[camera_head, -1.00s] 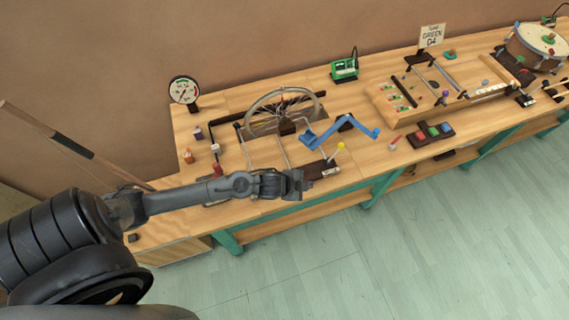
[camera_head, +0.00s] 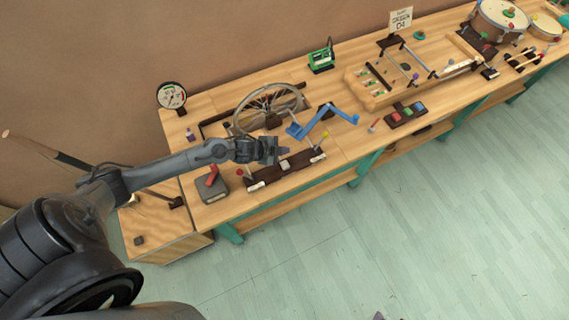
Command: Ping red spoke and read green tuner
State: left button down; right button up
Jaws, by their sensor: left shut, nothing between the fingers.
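The green tuner (camera_head: 321,58), a small box with a dark upright piece, sits at the back of the bench, right of the wheel. Its display is too small to read. My left gripper (camera_head: 280,150) is shut and empty in front of the wheel, left of the blue bent arm (camera_head: 322,122). I cannot tell whether it touches anything. My right gripper is not in view.
A round dial gauge (camera_head: 171,96) stands at the back left. A dark block with a red lever (camera_head: 212,184) sits near the front left edge. A dark rail (camera_head: 288,167) runs along the front. A string board (camera_head: 410,72) and drum (camera_head: 503,18) lie right.

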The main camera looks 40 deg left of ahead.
pick_arm(q)
jog(key=shift+f, duration=0.1)
jog(key=b, duration=0.7)
send_over(283, 166)
notch_tip(283, 166, down, 6)
jog(key=shift+f, duration=0.15)
jog(key=shift+f+b, duration=0.45)
jog(key=shift+f, duration=0.7)
dwell(0.4)
jog(key=shift+f, duration=0.45)
dwell(0.5)
